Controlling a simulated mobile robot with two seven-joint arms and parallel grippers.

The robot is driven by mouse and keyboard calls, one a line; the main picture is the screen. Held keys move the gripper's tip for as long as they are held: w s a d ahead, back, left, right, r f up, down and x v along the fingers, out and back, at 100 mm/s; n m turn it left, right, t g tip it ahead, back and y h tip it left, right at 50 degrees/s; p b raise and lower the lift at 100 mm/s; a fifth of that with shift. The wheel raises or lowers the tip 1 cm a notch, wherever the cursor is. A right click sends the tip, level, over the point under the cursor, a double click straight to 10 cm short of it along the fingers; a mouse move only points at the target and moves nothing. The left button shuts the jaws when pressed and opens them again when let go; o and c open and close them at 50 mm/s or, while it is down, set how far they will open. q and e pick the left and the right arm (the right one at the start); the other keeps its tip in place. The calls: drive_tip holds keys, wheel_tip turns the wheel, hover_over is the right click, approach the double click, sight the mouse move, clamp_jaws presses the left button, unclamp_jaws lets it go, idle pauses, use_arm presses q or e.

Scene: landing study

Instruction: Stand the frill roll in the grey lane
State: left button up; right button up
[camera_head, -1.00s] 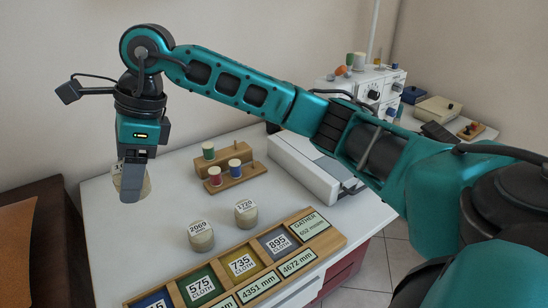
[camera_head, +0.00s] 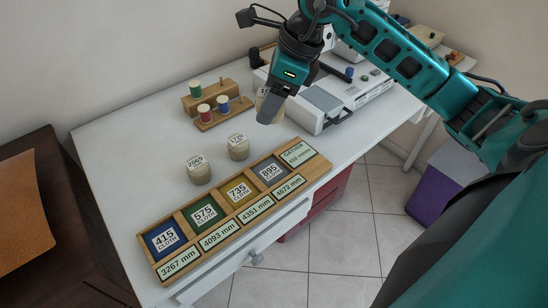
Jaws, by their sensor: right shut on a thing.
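My right gripper (camera_head: 269,112) is shut on a pale roll (camera_head: 261,97) and holds it above the white table, behind the grey lane. A finger hides most of this roll and its label cannot be read. The grey lane (camera_head: 282,179) is the rightmost coloured lane of the wooden tray (camera_head: 156,267); it carries a card reading 895 CLOTH, with a 4672 mm card in front. Two other pale rolls stand upright on the table: one marked 2069 (camera_head: 199,173) and one that seems to read 1720 (camera_head: 238,151). My left gripper is not in view.
Blue (camera_head: 150,236), green (camera_head: 188,219) and yellow (camera_head: 226,196) lanes lie left of the grey one. A GATHER card (camera_head: 299,153) is at the tray's right end. Wooden spool racks (camera_head: 208,92) and a white machine (camera_head: 310,103) stand behind. The table's left side is clear.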

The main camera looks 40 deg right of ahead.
wheel_tip(320, 180, down, 12)
drive_tip(key=shift+f+b, duration=0.2)
drive_tip(key=shift+b, duration=0.4)
wheel_tip(320, 180, down, 4)
drive_tip(key=shift+f, duration=0.1)
use_arm(q)
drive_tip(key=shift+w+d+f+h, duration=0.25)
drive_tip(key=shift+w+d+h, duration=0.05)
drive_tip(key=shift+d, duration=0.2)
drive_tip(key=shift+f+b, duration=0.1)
drive_tip(key=shift+b, duration=0.25)
use_arm(e)
drive_tip(key=shift+f, duration=0.15)
drive_tip(key=shift+f, duration=0.15)
drive_tip(key=o, duration=1.1)
